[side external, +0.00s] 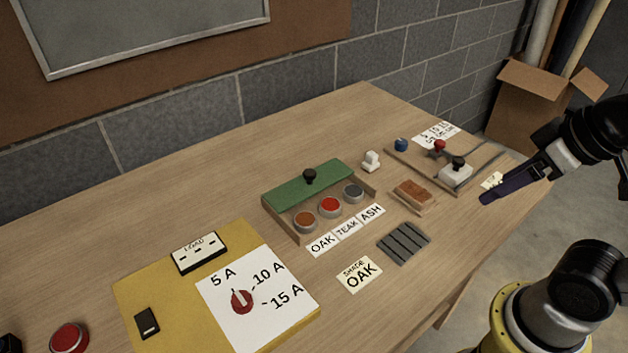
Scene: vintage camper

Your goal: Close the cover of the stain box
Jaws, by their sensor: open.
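The stain box (284,222) is a low wooden box near the middle of the table. Its green cover (325,181) with a black knob (309,175) lies over the back part. An orange-brown tin (305,221), a red tin (330,207) and a grey tin (353,193) show uncovered along the front. Labels reading OAK, TEAK and ASH (346,229) lie in front of them. My gripper (487,198) is open and empty above the table's right edge, well to the right of the box. Its far finger is mostly hidden.
A wooden board with a red knob and a white block (456,174) stands at the right. A brown block (414,194), grey strips (404,243) and a "SHADE OAK" card (360,274) lie nearer. A yellow panel (160,287) with a dial is at front left.

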